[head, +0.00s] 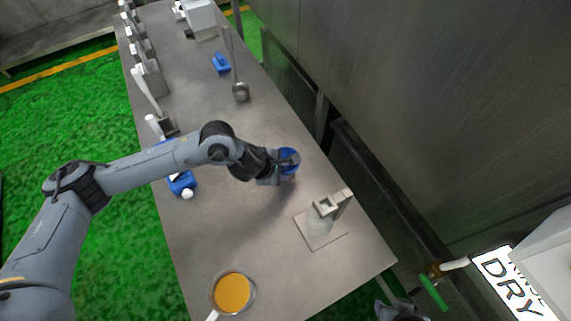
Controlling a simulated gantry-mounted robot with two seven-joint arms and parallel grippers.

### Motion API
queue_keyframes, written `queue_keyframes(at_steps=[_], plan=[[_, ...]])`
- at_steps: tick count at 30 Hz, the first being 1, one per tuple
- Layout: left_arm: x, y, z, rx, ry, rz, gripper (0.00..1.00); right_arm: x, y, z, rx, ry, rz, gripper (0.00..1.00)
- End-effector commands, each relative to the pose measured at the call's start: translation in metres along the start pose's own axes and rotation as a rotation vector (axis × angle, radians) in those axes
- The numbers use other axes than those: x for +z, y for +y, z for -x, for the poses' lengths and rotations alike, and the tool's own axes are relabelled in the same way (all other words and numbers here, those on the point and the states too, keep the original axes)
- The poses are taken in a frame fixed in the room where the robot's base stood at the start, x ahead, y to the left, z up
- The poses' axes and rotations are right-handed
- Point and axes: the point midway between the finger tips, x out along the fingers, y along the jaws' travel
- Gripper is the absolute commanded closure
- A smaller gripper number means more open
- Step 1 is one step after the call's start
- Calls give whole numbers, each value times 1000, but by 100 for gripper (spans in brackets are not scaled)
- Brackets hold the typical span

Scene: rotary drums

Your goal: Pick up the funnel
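A round blue object (291,168), which looks like the funnel, is at the right side of the table. My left gripper (284,162) is right at it, with a grey finger across the blue. The fingers overlap the blue object, so I cannot tell whether they are closed on it or only around it. Part of what looks like my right gripper (398,309) shows at the bottom edge, off the table's front right corner. Its fingers are not clear.
A grey stand (320,236) with a square base is on the table's right side. A jug of orange contents (232,293) is near the front. A dark railing runs along the right.

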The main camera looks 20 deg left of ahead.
Motion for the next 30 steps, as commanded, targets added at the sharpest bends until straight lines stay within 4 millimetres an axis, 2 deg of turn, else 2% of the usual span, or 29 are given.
queue_keyframes(at_steps=[4,11,18,30], plan=[[-1,-1,-10,0,1,1,65,0,0,-1,-2,0,-2,57],[-1,0,-11,0,1,0,65,0,-2,-1,-6,1,-8,57],[-1,0,-11,1,0,0,100,-1,-3,-1,-9,1,-11,57],[0,1,-9,2,0,0,100,0,-2,0,-7,1,-8,57]])
